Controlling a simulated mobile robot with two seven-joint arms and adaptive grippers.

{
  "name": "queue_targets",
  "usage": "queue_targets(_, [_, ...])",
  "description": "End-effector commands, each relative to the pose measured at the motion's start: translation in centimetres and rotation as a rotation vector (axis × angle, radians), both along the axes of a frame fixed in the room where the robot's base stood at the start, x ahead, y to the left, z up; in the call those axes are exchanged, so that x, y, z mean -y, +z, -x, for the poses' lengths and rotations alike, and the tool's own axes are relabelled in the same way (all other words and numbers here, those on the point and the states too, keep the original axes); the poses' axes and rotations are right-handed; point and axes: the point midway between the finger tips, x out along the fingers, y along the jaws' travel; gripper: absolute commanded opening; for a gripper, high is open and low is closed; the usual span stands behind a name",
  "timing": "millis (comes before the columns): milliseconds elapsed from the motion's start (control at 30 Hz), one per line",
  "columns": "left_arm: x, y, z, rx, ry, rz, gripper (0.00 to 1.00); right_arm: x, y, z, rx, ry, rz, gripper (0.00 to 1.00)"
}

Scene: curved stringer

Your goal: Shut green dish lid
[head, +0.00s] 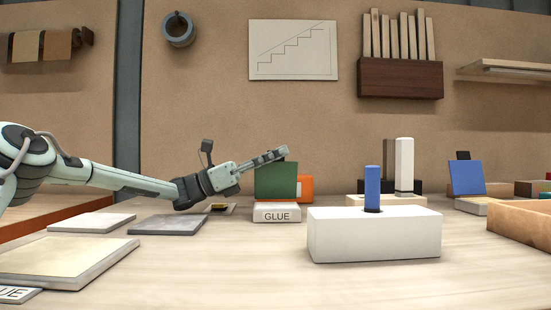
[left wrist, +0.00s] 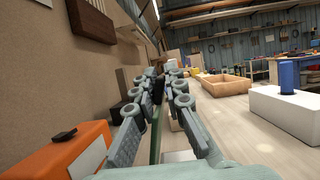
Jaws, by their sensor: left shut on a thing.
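The green lid (head: 276,182) stands upright at the back of a low white dish (head: 277,213) with a GLUE label on its front. My left gripper (head: 277,155) comes in from the left at the lid's top edge. In the left wrist view its fingers (left wrist: 160,82) are on either side of the lid's thin green edge (left wrist: 156,135), shut on it. The lower part of the dish is mostly hidden there by the fingers. My right gripper is in neither view.
An orange box (head: 305,187) stands behind the lid. A white block (head: 374,240) with a blue cylinder (head: 372,188) is to the right. Another dish with a raised blue lid (head: 467,178) is farther right. The front middle table is clear.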

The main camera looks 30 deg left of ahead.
Motion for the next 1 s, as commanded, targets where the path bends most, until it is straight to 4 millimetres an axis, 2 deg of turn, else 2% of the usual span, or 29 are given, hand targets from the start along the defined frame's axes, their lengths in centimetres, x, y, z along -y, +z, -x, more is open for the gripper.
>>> queue_targets(233, [0.59, -0.64, 0.75, -0.012, -0.006, 0.001, 0.00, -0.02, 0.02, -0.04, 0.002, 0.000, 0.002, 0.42])
queue_targets(700, [0.67, -0.83, 0.84, -0.015, -0.005, 0.001, 0.00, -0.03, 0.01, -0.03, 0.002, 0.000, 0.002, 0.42])
queue_targets(733, [0.67, -0.84, 0.83, -0.016, -0.005, 0.001, 0.14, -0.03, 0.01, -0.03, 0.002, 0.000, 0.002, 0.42])
queue_targets(833, [0.65, -0.81, 0.82, -0.014, -0.004, 0.001, 0.26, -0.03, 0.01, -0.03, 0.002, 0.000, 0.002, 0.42])
queue_targets(1000, [0.60, -0.61, 0.82, -0.010, -0.003, 0.000, 0.28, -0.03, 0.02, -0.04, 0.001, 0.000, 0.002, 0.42])
